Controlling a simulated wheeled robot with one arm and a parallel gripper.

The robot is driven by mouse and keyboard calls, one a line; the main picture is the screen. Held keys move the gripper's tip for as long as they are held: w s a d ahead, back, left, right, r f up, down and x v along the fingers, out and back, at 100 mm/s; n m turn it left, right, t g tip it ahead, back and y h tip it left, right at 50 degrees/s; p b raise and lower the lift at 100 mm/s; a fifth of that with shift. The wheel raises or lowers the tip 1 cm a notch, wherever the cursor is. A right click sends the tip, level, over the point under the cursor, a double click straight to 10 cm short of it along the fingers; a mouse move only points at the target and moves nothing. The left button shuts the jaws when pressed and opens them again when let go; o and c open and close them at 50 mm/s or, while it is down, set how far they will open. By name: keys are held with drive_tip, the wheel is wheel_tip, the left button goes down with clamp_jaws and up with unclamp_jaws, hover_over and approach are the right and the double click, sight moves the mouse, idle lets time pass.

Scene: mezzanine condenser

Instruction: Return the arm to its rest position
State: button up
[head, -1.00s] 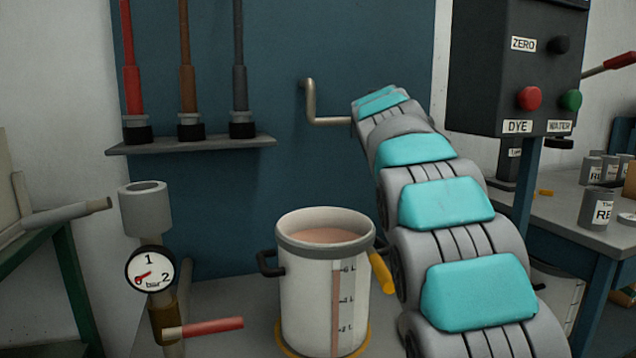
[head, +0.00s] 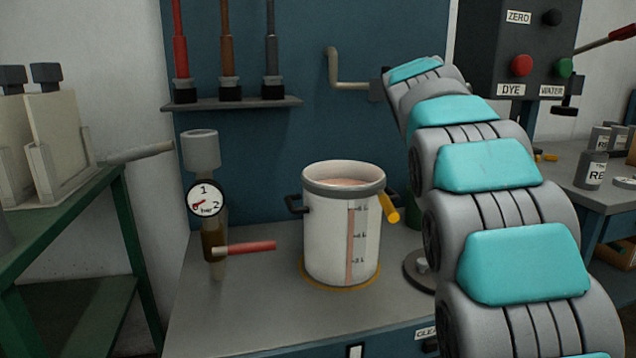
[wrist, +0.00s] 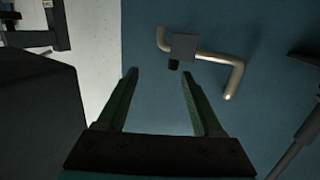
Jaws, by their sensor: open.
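My arm crosses the right half of the head view, reaching up toward the blue back panel (head: 400,30). In the wrist view my gripper (wrist: 158,75) is open, with two dark green fingers apart and nothing between them. A bent metal pipe (wrist: 228,82) on the blue panel is beyond the fingertips; it also shows in the head view (head: 333,65). In the head view my gripper is hidden behind my arm.
A white graduated pot (head: 328,240) with pinkish liquid stands on the grey bench (head: 230,320). A gauge (head: 206,200) with a red-handled valve (head: 250,247) is left of it. A black control box (head: 490,45) is at upper right. A green rack table (head: 60,235) is at left.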

drive_tip(key=s+d+f+g, duration=0.1)
drive_tip(key=s+f+g, duration=0.8)
drive_tip(key=s+f, duration=1.6)
drive_tip(key=s+a+f+g+y, duration=0.1)
drive_tip(key=s+a+f+g, duration=0.1)
drive_tip(key=s+f, duration=0.4)
drive_tip(key=s+a+f+n+g+y, duration=0.1)
drive_tip(key=s+f+g, duration=0.3)
drive_tip(key=s, duration=1.3)
drive_tip(key=s+a+f+n+g+y, duration=0.1)
drive_tip(key=s+a+f+g, duration=0.2)
drive_tip(key=s+f, duration=0.6)
drive_tip(key=s, duration=0.3)
drive_tip(key=shift+a+f, duration=0.15)
drive_tip(key=shift+f, duration=0.1)
drive_tip(key=shift+w, duration=0.1)
